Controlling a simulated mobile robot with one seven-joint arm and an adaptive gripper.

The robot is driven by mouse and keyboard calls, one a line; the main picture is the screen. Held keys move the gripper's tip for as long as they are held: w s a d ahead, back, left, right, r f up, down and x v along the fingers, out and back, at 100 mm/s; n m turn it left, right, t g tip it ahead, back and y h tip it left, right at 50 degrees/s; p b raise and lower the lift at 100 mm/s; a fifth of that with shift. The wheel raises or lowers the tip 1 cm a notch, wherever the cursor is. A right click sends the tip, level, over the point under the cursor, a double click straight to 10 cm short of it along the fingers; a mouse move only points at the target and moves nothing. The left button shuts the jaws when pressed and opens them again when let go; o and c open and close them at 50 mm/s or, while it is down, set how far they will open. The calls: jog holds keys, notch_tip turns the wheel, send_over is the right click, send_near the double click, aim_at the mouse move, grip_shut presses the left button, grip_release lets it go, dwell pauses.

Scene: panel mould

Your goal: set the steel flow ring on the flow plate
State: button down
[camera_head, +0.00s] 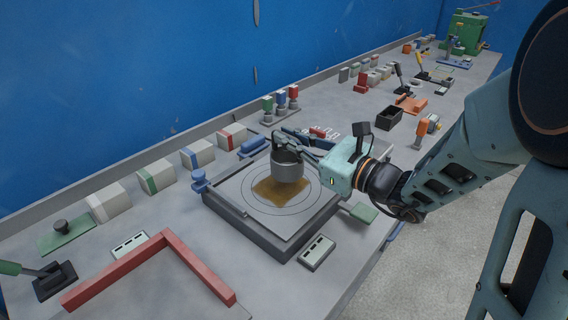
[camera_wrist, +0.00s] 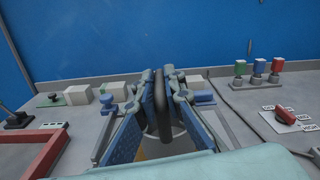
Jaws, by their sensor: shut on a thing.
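The steel flow ring (camera_head: 287,167) is a grey metal cup-like ring with a handle, upright over the flow plate (camera_head: 241,204). The plate is a grey square with circles marked on it and a brown patch (camera_head: 280,191) near its middle. My gripper (camera_head: 284,142) is shut on the ring's upper part from the right. In the wrist view, my gripper (camera_wrist: 160,90) has its blue-padded fingers on either side of a dark upright bar, and the ring's body is mostly hidden. I cannot tell whether the ring's base touches the plate.
A red angle frame (camera_head: 165,243) lies at the front left. Blocks with coloured bands (camera_head: 155,178) line the back. Small valves with coloured tops (camera_head: 281,99) stand behind the plate. A grey labelled box (camera_head: 317,253) sits at its front right. A black bin (camera_head: 389,118) stands farther right.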

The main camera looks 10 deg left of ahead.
aim_at(277, 151)
jog(key=shift+w+a+f+b, duration=0.35)
jog(key=shift+a+f, duration=0.2)
jog(key=shift+f, duration=0.2)
jog(key=f, duration=0.1)
jog(key=f+b, duration=0.2)
jog(key=shift+w+a+f, duration=0.2)
jog(key=shift+w+f, duration=0.1)
jog(key=shift+f, duration=0.1)
jog(key=shift+r, duration=0.1)
jog(key=c, duration=2)
grip_release()
jog(key=shift+s+d, duration=0.1)
jog(key=v, duration=1.1)
jog(key=shift+s+d, duration=0.2)
jog(key=shift+d, duration=0.15)
